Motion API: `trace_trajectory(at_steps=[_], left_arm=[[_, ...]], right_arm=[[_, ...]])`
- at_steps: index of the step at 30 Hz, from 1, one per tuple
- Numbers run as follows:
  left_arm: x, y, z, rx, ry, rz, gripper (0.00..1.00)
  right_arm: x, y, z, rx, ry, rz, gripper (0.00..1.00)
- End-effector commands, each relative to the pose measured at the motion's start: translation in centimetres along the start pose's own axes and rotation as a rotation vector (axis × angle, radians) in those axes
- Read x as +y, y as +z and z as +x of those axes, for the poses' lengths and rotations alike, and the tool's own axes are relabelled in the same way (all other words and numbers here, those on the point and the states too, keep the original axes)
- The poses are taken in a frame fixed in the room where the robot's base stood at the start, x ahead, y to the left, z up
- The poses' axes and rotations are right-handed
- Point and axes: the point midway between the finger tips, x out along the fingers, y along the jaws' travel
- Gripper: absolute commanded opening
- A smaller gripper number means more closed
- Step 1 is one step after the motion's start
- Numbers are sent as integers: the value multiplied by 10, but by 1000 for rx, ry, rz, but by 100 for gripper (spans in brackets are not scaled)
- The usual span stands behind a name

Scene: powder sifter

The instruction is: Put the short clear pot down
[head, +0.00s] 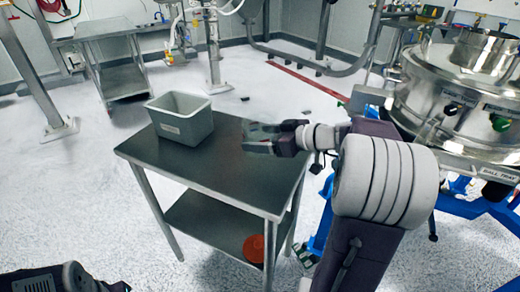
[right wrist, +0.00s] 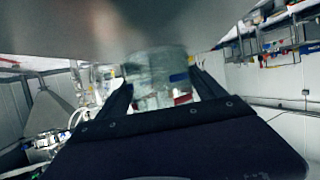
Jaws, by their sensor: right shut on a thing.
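The short clear pot (head: 258,136) is see-through and hard to make out in the head view, at the right part of the steel table's top (head: 232,178). My right gripper (head: 272,139) is shut on it from the right. In the right wrist view the pot (right wrist: 158,80) sits between the two dark fingers (right wrist: 162,92), with a blue patch and a red patch showing on or through it. A grey surface fills the top of that view, close to the pot. I cannot tell whether the pot touches the table. My left gripper is out of view.
A grey open bin (head: 182,119) stands on the table's back left. The front and middle of the top are bare. A red-orange round thing (head: 253,248) is on the lower shelf (head: 205,218). The large steel sifter (head: 465,85) stands at the right.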

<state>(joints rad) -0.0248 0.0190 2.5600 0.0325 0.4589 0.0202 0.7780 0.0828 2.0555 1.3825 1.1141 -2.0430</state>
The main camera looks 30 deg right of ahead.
Motion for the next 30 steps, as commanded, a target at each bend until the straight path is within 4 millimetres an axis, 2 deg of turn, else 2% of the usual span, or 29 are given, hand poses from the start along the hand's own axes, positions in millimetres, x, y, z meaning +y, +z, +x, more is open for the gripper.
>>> trace_trajectory(at_steps=[2,6,9,17,26,27,28,29,30], left_arm=[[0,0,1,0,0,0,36],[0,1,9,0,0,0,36],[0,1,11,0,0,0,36],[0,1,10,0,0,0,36],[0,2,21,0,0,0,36],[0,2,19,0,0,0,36],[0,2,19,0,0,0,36],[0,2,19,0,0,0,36],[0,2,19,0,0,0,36]], right_arm=[[0,2,1,0,-1,0,22],[-1,27,11,-2,-1,4,22],[0,37,15,-1,0,3,22],[0,37,16,0,1,-1,22],[0,42,18,0,1,-1,22],[0,41,17,0,1,0,88],[0,41,17,0,1,0,96],[0,41,17,0,1,0,100],[0,41,17,0,1,0,100]])
